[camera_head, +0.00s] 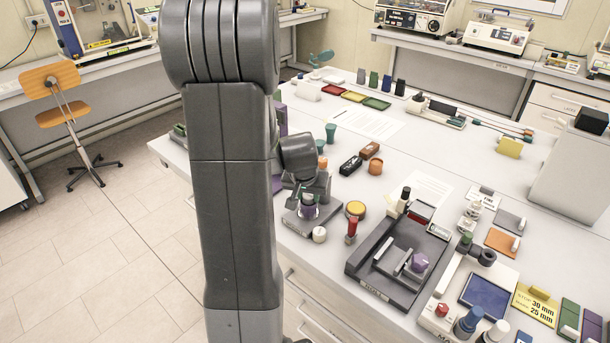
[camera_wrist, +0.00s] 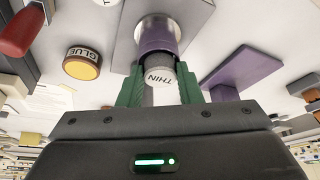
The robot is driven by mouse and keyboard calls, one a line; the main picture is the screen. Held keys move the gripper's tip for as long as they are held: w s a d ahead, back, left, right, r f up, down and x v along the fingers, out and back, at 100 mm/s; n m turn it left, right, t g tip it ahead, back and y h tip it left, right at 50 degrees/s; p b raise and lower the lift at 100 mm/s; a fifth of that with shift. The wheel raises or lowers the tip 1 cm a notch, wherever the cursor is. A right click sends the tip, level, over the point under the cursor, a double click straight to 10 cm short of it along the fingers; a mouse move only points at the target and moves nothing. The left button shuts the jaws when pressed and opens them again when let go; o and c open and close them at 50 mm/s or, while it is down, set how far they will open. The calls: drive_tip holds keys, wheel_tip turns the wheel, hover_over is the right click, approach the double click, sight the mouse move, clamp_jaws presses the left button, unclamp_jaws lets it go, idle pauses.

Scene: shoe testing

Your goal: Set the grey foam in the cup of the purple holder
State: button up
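My gripper (camera_wrist: 160,82) has green fingers on either side of a small grey cylinder, which I take to be the grey foam (camera_wrist: 163,96). Its pale round end (camera_wrist: 160,76) reads THIN. The fingers appear closed on it. The purple holder (camera_wrist: 157,38) is just beyond the fingertips, on a grey base, and lines up with the cylinder. Whether the two touch is hard to tell. In the head view my gripper (camera_head: 307,193) is low over the purple holder (camera_head: 309,212), and the foam is too small to make out.
A dark tray (camera_head: 372,284) is to the right. A purple bar (camera_wrist: 241,69) is beside the gripper in the wrist view.

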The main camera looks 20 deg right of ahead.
drive_tip(key=shift+o, duration=0.3)
drive_tip(key=shift+s+a+r+b, duration=0.2)
drive_tip(key=shift+s+r+b, duration=0.05)
drive_tip(key=shift+s+b, duration=0.1)
drive_tip(key=v, duration=1.1)
drive_tip(key=shift+w+b, duration=0.15)
drive_tip(key=shift+b, duration=0.25)
